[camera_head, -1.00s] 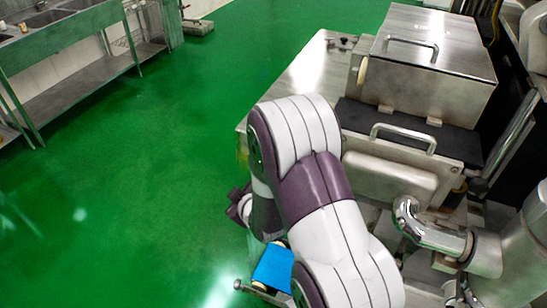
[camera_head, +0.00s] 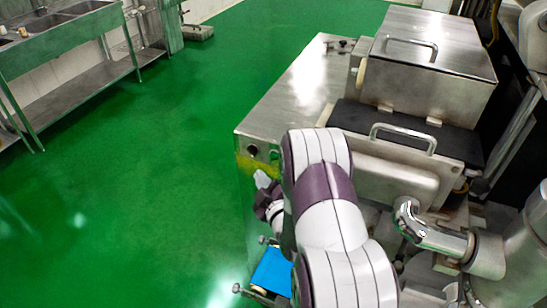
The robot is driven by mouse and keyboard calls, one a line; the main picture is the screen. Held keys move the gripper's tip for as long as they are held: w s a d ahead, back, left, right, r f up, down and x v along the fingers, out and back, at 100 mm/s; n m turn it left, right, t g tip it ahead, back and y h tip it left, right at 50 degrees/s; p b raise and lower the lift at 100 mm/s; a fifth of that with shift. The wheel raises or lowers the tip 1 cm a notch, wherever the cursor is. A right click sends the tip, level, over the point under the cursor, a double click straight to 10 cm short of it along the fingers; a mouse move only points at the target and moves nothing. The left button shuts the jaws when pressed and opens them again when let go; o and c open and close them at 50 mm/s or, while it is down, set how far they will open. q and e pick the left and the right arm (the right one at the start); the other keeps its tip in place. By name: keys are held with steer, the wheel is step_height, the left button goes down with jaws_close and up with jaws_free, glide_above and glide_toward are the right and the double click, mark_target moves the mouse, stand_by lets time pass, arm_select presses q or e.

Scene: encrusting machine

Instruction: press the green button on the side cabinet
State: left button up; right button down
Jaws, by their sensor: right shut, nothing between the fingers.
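The side cabinet (camera_head: 292,92) is a steel box with a flat top, left of the machine. Two small dark round controls, one of them a knob (camera_head: 252,150), show high on its narrow near face. The green button cannot be made out; part of that face is hidden behind my right arm. My right gripper (camera_head: 263,187) is small in view, low beside the cabinet's near face, partly hidden by my own wrist. It is shut and empty. Whether it touches the cabinet cannot be told. My left gripper is not in view.
The machine's steel hopper box (camera_head: 435,60) and a handled lid (camera_head: 395,165) stand right of the cabinet. A curved steel pipe (camera_head: 430,235) is at the lower right. A blue pad (camera_head: 272,270) lies low by my arm. Green floor (camera_head: 150,180) is clear to the left.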

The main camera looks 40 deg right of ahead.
mark_target(274, 156)
steer(key=shift+w+d+b, duration=0.15)
steer(key=shift+w+d, duration=0.2)
steer(key=shift+d, duration=0.4)
steer(key=shift+w+d+b, duration=0.2)
steer(key=shift+w+d, duration=0.2)
steer(key=shift+d, duration=0.3)
steer(key=shift+w+d+b, duration=0.15)
steer(key=shift+w+d, duration=0.2)
steer(key=shift+d, duration=0.4)
steer(key=shift+w+d, duration=0.1)
steer(key=shift+d, duration=0.05)
steer(key=shift+w+d, duration=0.1)
steer(key=shift+d, duration=0.1)
steer(key=shift+w+d+b, duration=0.2)
steer(key=shift+d+b, duration=0.15)
steer(key=shift+b, duration=0.1)
stand_by(1.0)
steer(key=shift+a, duration=0.1)
steer(key=shift+s+a, duration=0.4)
steer(key=shift+a, duration=0.2)
